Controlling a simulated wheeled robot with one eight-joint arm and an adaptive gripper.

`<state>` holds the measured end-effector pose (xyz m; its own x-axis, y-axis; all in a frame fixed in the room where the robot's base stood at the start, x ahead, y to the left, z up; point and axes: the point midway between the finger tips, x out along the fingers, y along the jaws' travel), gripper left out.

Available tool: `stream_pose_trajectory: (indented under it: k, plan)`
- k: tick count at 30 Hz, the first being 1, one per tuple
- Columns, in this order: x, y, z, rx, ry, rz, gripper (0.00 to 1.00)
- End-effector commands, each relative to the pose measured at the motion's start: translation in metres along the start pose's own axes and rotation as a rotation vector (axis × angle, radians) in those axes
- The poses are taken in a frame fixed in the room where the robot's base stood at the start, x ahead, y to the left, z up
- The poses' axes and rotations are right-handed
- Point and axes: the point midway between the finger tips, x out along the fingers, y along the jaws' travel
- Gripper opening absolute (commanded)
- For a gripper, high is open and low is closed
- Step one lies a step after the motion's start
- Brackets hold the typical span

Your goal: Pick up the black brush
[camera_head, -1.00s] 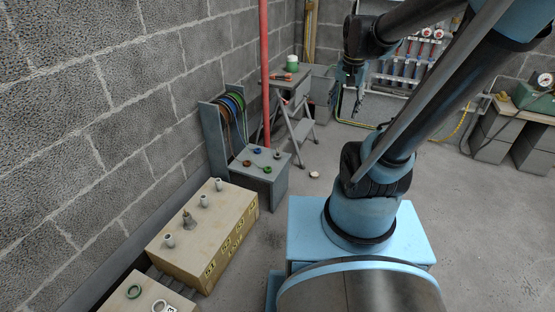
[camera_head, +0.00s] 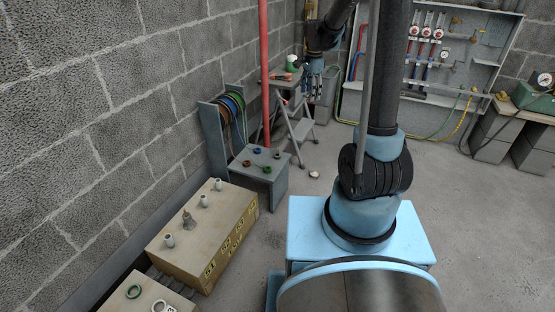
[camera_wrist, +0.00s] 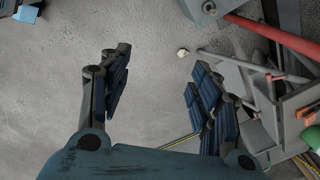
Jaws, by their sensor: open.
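I cannot make out a black brush for certain in either view. A step stool (camera_head: 300,105) stands by the red pipe in the head view. On its top are a green-and-white cup (camera_head: 292,66) and a small orange-red item (camera_head: 283,77). In the wrist view an orange item with a dark part (camera_wrist: 306,110) lies at the right edge, beside a green thing (camera_wrist: 313,137). My gripper (camera_head: 312,84) is just right of the stool top in the picture. In the wrist view my gripper (camera_wrist: 161,65) has its fingers wide apart, with only floor between them.
A grey bench (camera_head: 262,174) with several small rings and a rack of coloured reels (camera_head: 229,110) stand left of the stool. A red pipe (camera_head: 264,60) rises beside it. A pale crate (camera_head: 222,243) is nearer. A small pale lump (camera_head: 314,174) lies on open floor.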

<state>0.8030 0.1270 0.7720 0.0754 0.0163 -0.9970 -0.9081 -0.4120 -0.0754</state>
Motion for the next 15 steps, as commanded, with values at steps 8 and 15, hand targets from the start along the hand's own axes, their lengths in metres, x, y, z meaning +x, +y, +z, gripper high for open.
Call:
stream_pose_trajectory:
  k: [8, 15]
  plan:
    - [0.060, -0.065, 0.012, 0.194, -0.005, 0.019, 0.57]
    - [0.121, -0.111, 0.027, 0.366, -0.004, 0.038, 0.57]
